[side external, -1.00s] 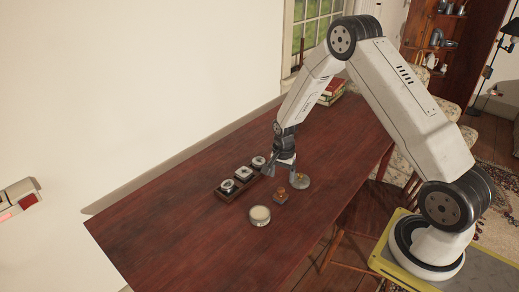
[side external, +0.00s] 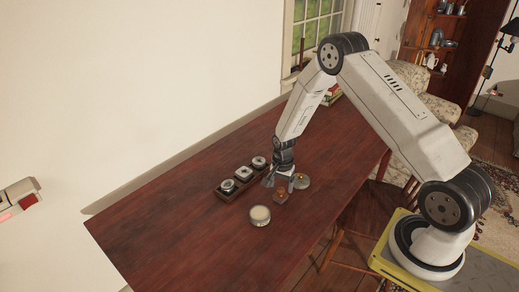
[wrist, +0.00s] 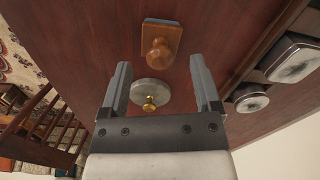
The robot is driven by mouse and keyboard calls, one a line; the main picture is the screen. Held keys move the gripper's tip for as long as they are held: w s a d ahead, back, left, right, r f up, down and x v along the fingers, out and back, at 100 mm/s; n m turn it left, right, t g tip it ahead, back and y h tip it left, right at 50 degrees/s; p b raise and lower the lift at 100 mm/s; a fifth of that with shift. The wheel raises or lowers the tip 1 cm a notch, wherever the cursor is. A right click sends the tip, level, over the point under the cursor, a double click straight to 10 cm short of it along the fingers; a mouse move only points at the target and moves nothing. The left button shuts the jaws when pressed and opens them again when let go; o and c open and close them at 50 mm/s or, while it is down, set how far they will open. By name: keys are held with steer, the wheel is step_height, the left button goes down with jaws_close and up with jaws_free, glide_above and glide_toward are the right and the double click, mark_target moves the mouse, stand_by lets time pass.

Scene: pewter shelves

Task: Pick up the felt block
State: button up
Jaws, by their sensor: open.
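A small brown wooden block with a round knob, which I take to be the felt block, stands on the table in the side view (side external: 280,198). In the wrist view the block (wrist: 160,42) is just beyond the fingertips, roughly centred between them. A thin grey edge, perhaps felt, shows along one side of it. My gripper (side external: 280,185) is open and empty, pointing down close above the block. Its two fingers (wrist: 159,63) are wide apart in the wrist view. Whether they touch the block cannot be told.
A round grey disc with a brass knob (side external: 303,181) is close beside the gripper; it also shows in the wrist view (wrist: 150,88). A dark tray (side external: 224,197) with three metal-topped pieces stands to the left. A round pale-topped tin (side external: 260,215) is in front. The table's front left is clear.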

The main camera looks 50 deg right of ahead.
mark_target(281, 194)
steer(key=shift+f, duration=1.5)
jaws_close()
